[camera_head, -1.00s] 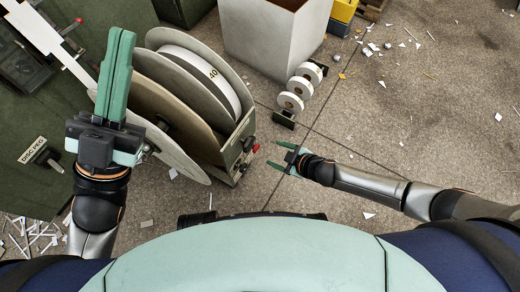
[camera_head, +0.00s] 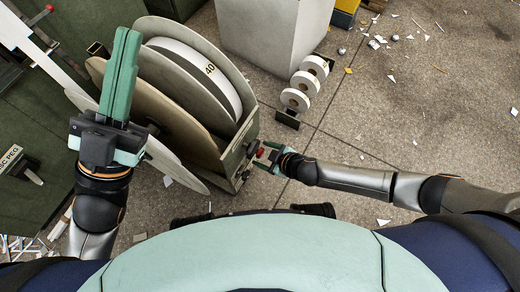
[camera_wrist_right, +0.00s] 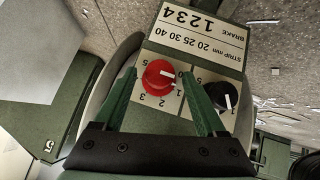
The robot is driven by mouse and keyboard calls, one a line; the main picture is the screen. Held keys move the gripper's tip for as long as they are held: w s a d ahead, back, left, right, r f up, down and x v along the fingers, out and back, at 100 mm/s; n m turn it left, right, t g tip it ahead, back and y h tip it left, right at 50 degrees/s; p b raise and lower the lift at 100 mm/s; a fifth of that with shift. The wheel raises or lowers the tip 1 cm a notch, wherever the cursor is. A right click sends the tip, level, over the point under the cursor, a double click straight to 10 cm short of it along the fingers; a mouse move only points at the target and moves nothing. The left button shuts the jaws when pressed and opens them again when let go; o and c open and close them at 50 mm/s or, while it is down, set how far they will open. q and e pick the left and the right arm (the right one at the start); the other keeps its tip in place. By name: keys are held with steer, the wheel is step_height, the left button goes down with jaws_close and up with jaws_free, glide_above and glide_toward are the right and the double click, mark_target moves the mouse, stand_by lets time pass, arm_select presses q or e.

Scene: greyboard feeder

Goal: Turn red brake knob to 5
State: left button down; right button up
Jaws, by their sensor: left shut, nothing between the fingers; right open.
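The red brake knob (camera_wrist_right: 158,77) sits on the end panel of the reel feeder, with a white pointer mark toward the right of the right wrist view. Small digits lie around it, some hidden; the panel label (camera_wrist_right: 205,35) appears upside down and reads BRAKE 1 2 3 4. The red knob also shows in the head view (camera_head: 260,152). My right gripper (camera_wrist_right: 161,74) is open, with its green fingers on either side of the knob; contact cannot be told. It shows in the head view (camera_head: 264,155). My left gripper (camera_head: 127,35) is shut and empty, raised at the left.
A black knob (camera_wrist_right: 220,94) is beside the right finger. White rolls (camera_head: 296,99) and a grey bin (camera_head: 275,35) stand behind. The floor at right is open, with scattered scraps.

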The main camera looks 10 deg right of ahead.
steer(key=shift+w+a+f, duration=0.25)
steer(key=shift+w+f, duration=0.05)
jaws_close()
stand_by(0.6)
